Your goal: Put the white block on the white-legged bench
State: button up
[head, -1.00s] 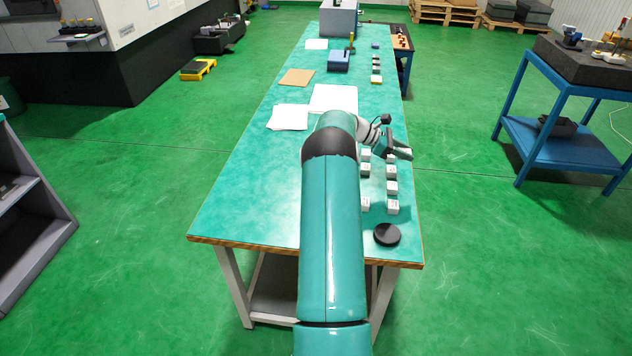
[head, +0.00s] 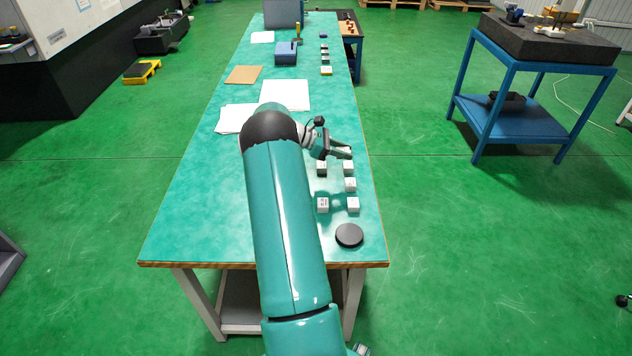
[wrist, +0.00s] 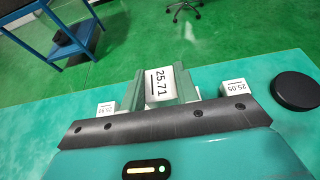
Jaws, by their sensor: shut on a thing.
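The white block (wrist: 160,86) is a small cube marked 25.71, held between the two fingers of my gripper (wrist: 160,92) in the wrist view. In the head view my gripper (head: 343,152) is over the right side of the white-legged bench (head: 190,220), near its right edge. The held block is mostly hidden by the fingers there. I cannot tell whether it touches the bench's teal top. Similar white blocks stand on the top close by, such as one at the near right (head: 353,205) and one marked 25.05 (wrist: 235,88) in the wrist view.
A black disc (head: 349,235) lies near the bench's front right corner. White sheets (head: 285,95), a brown board (head: 243,75) and a blue box (head: 286,52) lie farther back. The left front of the top is clear. A blue table (head: 510,125) stands apart at right.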

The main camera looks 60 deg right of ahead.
send_over(322, 187)
jog(key=f, duration=0.5)
jog(key=shift+s+d+f, duration=0.25)
jog(key=shift+s+f, duration=0.1)
jog(key=shift+f, duration=0.05)
jog(key=shift+w+a+f, duration=0.15)
jog(key=shift+a+f, duration=0.05)
jog(key=shift+f, duration=0.85)
jog(key=shift+w+a+f, duration=0.15)
jog(key=shift+a+f, duration=0.05)
jog(key=shift+f, duration=0.85)
jog(key=shift+f, duration=0.15)
jog(key=o, duration=1.1)
